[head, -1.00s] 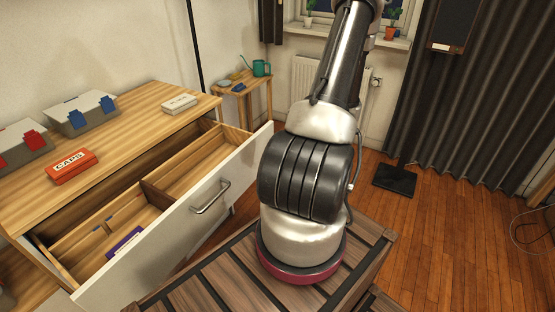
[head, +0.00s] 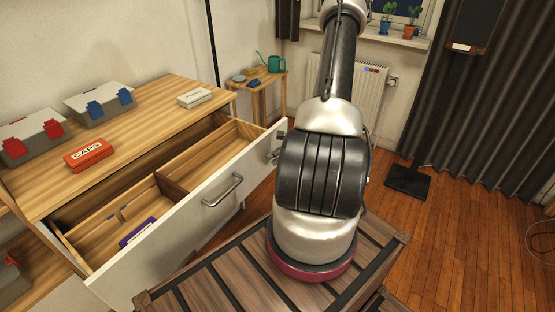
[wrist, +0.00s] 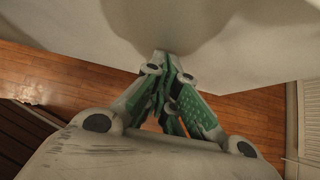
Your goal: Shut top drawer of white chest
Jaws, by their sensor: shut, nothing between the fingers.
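The white chest has a wooden top (head: 150,120). Its top drawer (head: 165,250) stands well open, with a white front and a metal bar handle (head: 222,190). Wooden dividers and a purple box (head: 137,232) show inside it. In the head view my arm hides most of my gripper; a small grey part of it shows by the right end of the drawer front. In the wrist view my gripper (wrist: 169,63) is shut and empty, its fingertips close to a pale surface. I cannot tell whether they touch it.
On the chest top are a red CAPS box (head: 89,154), a pale box (head: 195,97) and grey cases with red or blue latches (head: 100,104). A small wooden table (head: 262,85) stands behind. Open wooden floor (head: 440,240) lies to the right.

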